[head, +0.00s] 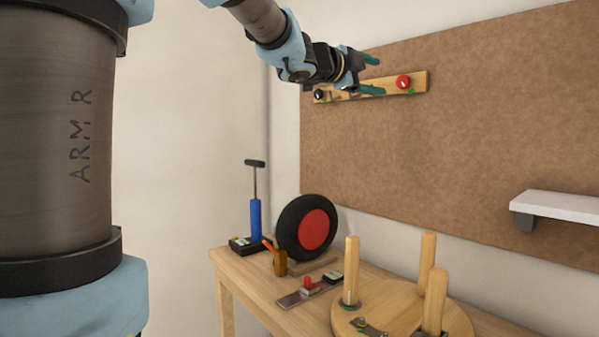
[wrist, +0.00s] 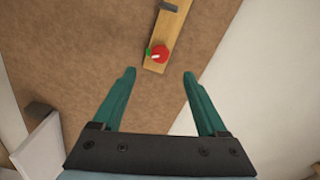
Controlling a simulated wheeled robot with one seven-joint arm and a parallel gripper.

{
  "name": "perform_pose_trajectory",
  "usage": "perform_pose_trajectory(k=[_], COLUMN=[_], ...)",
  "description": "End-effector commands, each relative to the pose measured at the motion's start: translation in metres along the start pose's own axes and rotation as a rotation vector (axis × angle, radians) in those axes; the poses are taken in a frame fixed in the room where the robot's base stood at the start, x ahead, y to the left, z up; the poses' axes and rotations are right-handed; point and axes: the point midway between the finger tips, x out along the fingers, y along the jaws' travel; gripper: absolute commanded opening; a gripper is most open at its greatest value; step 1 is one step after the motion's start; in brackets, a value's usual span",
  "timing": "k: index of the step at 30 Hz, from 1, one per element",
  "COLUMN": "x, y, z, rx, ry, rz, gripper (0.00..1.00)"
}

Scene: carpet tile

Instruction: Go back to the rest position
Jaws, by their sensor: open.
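My gripper (head: 371,74) is raised high in front of the brown board, with its teal fingers apart. In the wrist view my gripper (wrist: 158,85) is open, with nothing between the fingers. A wooden rail (head: 388,89) on the board lies behind the gripper in the head view and is partly hidden by it. A red knob (head: 403,82) sits near the rail's right end, and a black knob (head: 319,95) near its left end. In the wrist view the red knob (wrist: 160,54) is beyond the fingertips, apart from them.
Below is a wooden table (head: 240,273) with a black wheel with a red hub (head: 313,230), a blue pump (head: 255,220), a metal strip with a red knob (head: 309,288) and a round wooden stand with pegs (head: 390,300). A white shelf (head: 560,206) juts out at right.

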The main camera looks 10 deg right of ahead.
Motion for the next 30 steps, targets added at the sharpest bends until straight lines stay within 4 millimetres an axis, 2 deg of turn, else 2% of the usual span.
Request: perform_pose_trajectory(k=[2,4,8,12,15,18,21,23,27,30], x=[-0.002,-0.006,-0.028,-0.072,-0.113,-0.159,-0.208,-0.239,-0.306,-0.341], y=[0.005,0.015,0.052,0.112,0.162,0.213,0.266,0.298,0.365,0.4], z=[0.01,0.03,0.093,0.164,0.201,0.226,0.236,0.236,0.217,0.195], rx=[-0.026,-0.082,-0.265,-0.509,-0.677,-0.846,-1.017,-1.121,-1.364,-1.509], ry=[-0.028,-0.087,-0.284,-0.547,-0.733,-0.918,-1.1,-1.21,-1.453,-1.589], rz=[0.003,0.005,0.014,0.031,0.05,0.071,0.096,0.113,0.153,0.18], gripper=[0.76,0.76,0.76,0.76,0.76,0.76,0.76,0.76,0.76,0.76])
